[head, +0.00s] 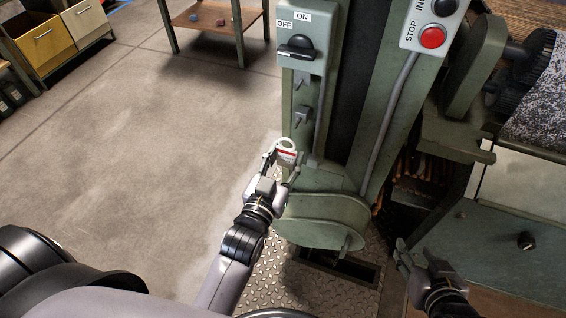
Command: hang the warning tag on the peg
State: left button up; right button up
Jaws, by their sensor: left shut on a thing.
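The warning tag (286,155), white with a red band and a ring at its top, is held in my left gripper (283,165), which is shut on it. The tag is in front of the green machine column, lower than the pegs in the picture. A short peg (303,116) sticks out of the column just above the tag in the picture, and a smaller peg-like part (298,84) is higher up, under the switch. The tag appears apart from both. My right gripper (414,249) is at the lower right, open and empty.
The ON/OFF switch panel (300,47) is above the pegs. A control box with a red STOP button (433,37) is to its right. A rounded green cover (322,220) bulges below the tag. Clear floor (130,150) lies left.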

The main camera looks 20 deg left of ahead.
pick_arm(q)
jog(key=shift+w+b, duration=0.3)
jog(key=shift+w, duration=0.55)
jog(key=shift+w+b, duration=0.3)
jog(key=shift+w, duration=0.45)
pick_arm(e)
jog(key=w+a+r+t+y, duration=0.1)
jog(key=w+r+t, duration=0.2)
jog(key=w+r, duration=0.1)
jog(key=shift+a+r, duration=0.4)
jog(key=shift+r, duration=0.05)
jog(key=shift+s, duration=0.1)
pick_arm(q)
jog(key=shift+s+p, duration=0.15)
jog(key=shift+p, duration=0.3)
pick_arm(e)
jog(key=shift+s+d+f+g+h, duration=0.15)
jog(key=shift+s+d+f+g, duration=0.2)
jog(key=shift+s+f, duration=0.35)
jog(key=shift+s+d+f+g+h, duration=0.2)
jog(key=shift+s+f+g, duration=0.2)
jog(key=shift+f, duration=0.45)
pick_arm(q)
jog(key=shift+w, duration=0.25)
